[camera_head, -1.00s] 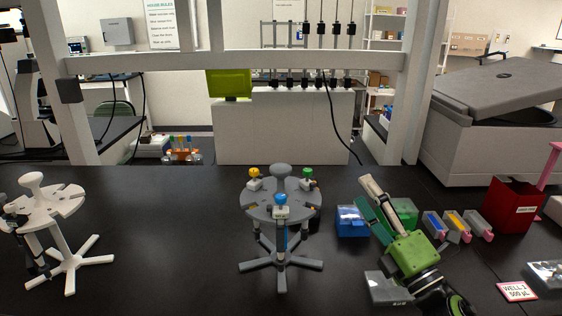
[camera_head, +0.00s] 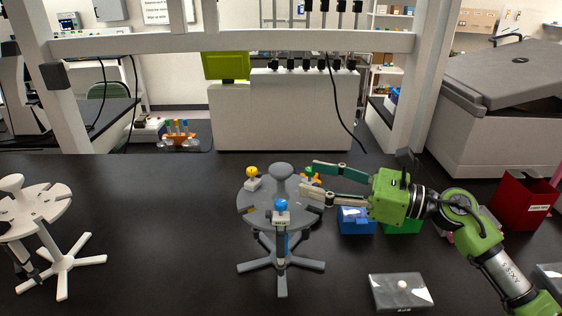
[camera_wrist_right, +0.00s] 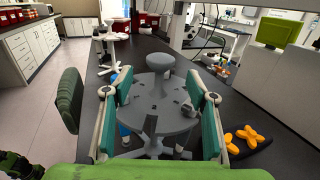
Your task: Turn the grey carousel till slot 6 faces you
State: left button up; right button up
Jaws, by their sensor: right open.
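The grey carousel (camera_head: 262,207) stands upright on its star-shaped foot in mid-table, and its round top shows in the right wrist view (camera_wrist_right: 160,101). It carries pipettes with yellow (camera_head: 252,171), blue (camera_head: 281,205) and green (camera_head: 309,172) tops; the blue one is at the front, the green one at the right. Slot numbers are not readable. My right gripper (camera_head: 311,179) is open at the carousel's right edge, its fingers spread on either side of the green-topped pipette's area. In the right wrist view its fingers (camera_wrist_right: 160,95) frame the carousel top. Contact cannot be told. My left gripper is out of view.
A white carousel (camera_head: 35,207) stands at the left. Blue (camera_head: 354,221) and green (camera_head: 402,227) boxes lie under my right arm. A clear-topped box (camera_head: 400,291) sits at front right, a red bin (camera_head: 523,205) farther right. The table between the two carousels is clear.

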aim_at(281, 167)
jog(key=p+x, duration=0.1)
jog(key=x, duration=0.2)
jog(key=p+x, duration=0.1)
jog(key=x, duration=0.2)
jog(key=shift+w+a+r+p, duration=0.15)
jog(key=shift+a+r+p, duration=0.05)
jog(key=shift+a+p, duration=0.1)
jog(key=shift+w+a+f, duration=0.1)
jog(key=shift+w+a, duration=0.15)
jog(key=shift+a, duration=0.4)
jog(key=shift+w+a+f, duration=0.1)
grip_shut()
